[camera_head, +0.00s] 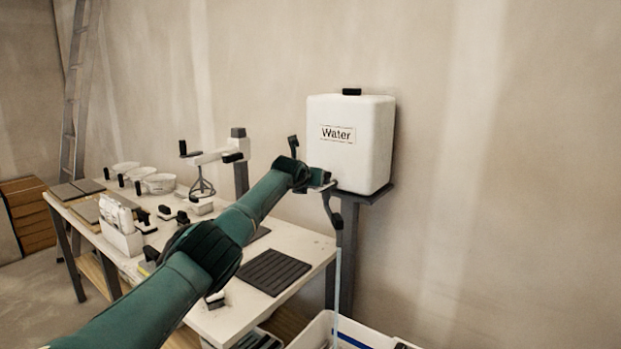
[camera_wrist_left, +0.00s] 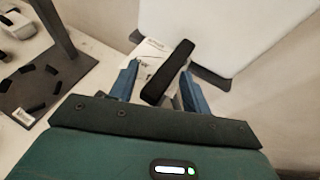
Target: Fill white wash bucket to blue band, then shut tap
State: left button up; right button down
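The white water tank (camera_head: 351,140) stands on a post bracket at the wall. Its tap spout (camera_head: 334,208) hangs at the tank's front left, and a thin pale stream (camera_head: 338,275) falls from it. The white wash bucket (camera_head: 318,329) is below, cut off by the bottom edge; part of the blue band (camera_head: 352,342) shows inside it. The water level cannot be seen. My left gripper (camera_head: 322,184) is at the tap. In the left wrist view its blue fingers (camera_wrist_left: 160,72) are apart, with the black tap lever (camera_wrist_left: 168,72) slanted between them. My right gripper is out of view.
The workbench (camera_head: 312,246) at left holds a dark ribbed pad (camera_head: 273,272), white tubs (camera_head: 160,183), a mixer stand (camera_head: 240,165) and small tools. A ladder (camera_head: 75,90) leans at the far left. The wall right of the tank is clear.

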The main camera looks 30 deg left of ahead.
pick_arm(q)
jog(key=shift+o, duration=0.2)
jog(key=shift+w+d+r, duration=0.1)
jog(key=shift+d+r, duration=0.05)
jog(key=shift+d, duration=0.15)
jog(key=b+v, duration=0.3)
jog(key=v, duration=1)
jog(key=shift+b, duration=0.3)
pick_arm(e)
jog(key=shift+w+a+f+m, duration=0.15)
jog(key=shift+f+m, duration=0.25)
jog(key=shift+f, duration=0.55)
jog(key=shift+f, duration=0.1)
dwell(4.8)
